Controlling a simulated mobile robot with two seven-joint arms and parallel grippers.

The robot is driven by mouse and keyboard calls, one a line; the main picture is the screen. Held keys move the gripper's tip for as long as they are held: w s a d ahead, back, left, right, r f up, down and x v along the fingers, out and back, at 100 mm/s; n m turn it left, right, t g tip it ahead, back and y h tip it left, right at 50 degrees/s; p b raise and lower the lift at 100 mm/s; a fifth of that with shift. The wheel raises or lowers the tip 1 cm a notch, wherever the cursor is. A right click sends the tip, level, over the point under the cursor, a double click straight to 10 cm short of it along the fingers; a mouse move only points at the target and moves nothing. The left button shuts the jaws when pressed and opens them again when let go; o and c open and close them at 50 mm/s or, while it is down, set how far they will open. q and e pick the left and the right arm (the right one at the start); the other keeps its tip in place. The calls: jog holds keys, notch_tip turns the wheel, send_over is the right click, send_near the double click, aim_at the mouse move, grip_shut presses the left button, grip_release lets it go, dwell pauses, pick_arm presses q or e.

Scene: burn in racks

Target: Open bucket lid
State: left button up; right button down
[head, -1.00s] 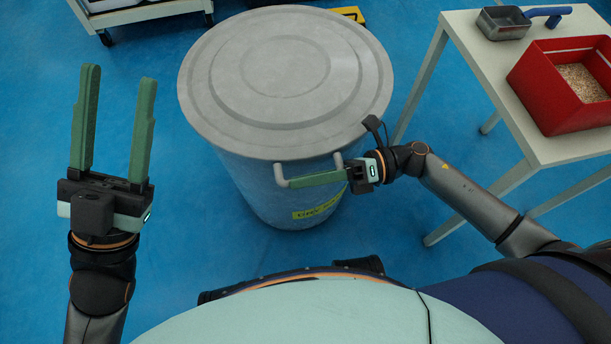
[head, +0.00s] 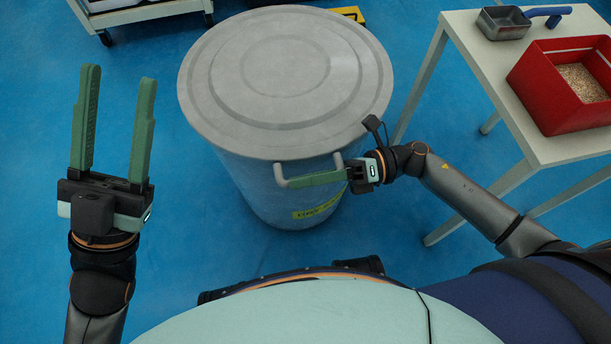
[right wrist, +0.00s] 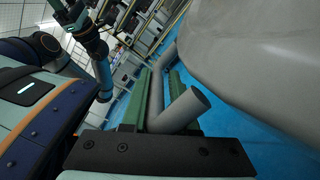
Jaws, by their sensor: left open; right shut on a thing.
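A large grey bucket (head: 270,190) stands on the blue floor in the head view, with a round grey lid (head: 285,75) lying flat on its top. A grey bar handle (head: 282,176) sticks out at the front, just below the rim. My right gripper (head: 315,179) is shut on this handle from the right. In the right wrist view the handle (right wrist: 182,108) runs between the green fingers, and the curved grey rim is close by at right. My left gripper (head: 118,95) is open and empty, left of the bucket, fingers pointing away from me.
A white table (head: 510,105) at right holds a red bin (head: 545,95) of grainy material and a metal scoop (head: 503,23) with a blue handle. A wheeled rack (head: 150,14) stands at the top left. The floor left of the bucket is clear.

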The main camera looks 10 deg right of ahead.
pick_arm(q)
jog(key=shift+r, duration=0.1)
pick_arm(e)
jog(key=shift+r, duration=0.15)
